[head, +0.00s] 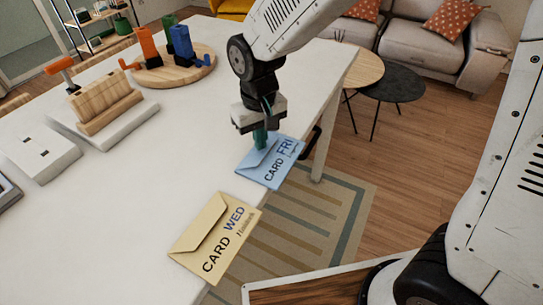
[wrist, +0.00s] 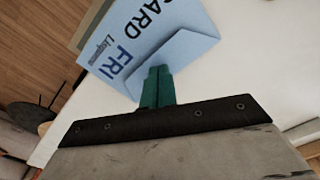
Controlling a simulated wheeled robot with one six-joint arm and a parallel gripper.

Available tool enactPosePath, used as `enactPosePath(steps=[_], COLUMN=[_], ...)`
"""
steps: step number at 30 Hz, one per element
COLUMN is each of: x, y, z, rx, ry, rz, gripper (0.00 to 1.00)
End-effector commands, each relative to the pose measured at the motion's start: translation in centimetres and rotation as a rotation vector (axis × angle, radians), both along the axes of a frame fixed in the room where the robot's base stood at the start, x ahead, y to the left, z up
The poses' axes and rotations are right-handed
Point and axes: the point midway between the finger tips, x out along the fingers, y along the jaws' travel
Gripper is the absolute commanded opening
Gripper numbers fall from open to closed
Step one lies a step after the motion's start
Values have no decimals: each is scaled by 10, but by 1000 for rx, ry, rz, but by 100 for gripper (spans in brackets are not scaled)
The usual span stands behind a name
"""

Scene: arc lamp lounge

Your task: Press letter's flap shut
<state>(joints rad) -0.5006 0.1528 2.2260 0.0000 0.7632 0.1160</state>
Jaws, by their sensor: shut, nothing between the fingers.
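A blue envelope marked CARD FRI (head: 285,165) lies on the white table near its right edge. It also fills the top middle of the wrist view (wrist: 150,35). My gripper (head: 260,140) points down with its green fingers shut and empty, at the flap side of the blue envelope. In the wrist view the fingers (wrist: 158,75) overlap the envelope's edge; I cannot tell whether they touch it or how flat the flap lies. A cream envelope marked CARD WED (head: 215,238) lies nearer, at the table's edge, its flap visible on its left part.
The white table (head: 110,225) is clear left of the envelopes. A wooden block on a white base (head: 105,105), a white box (head: 35,150) and a round wooden board (head: 172,72) with coloured items stand farther back. A dark round side table (head: 392,83) stands beyond the edge.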

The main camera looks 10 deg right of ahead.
Motion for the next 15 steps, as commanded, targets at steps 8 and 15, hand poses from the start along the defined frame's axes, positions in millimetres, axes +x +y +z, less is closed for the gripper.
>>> enactPosePath(steps=[8,15], x=[0,0], y=[0,0], z=[-6,-10], rx=[0,0], ry=[-1,0], rz=[0,0], gripper=[0,0])
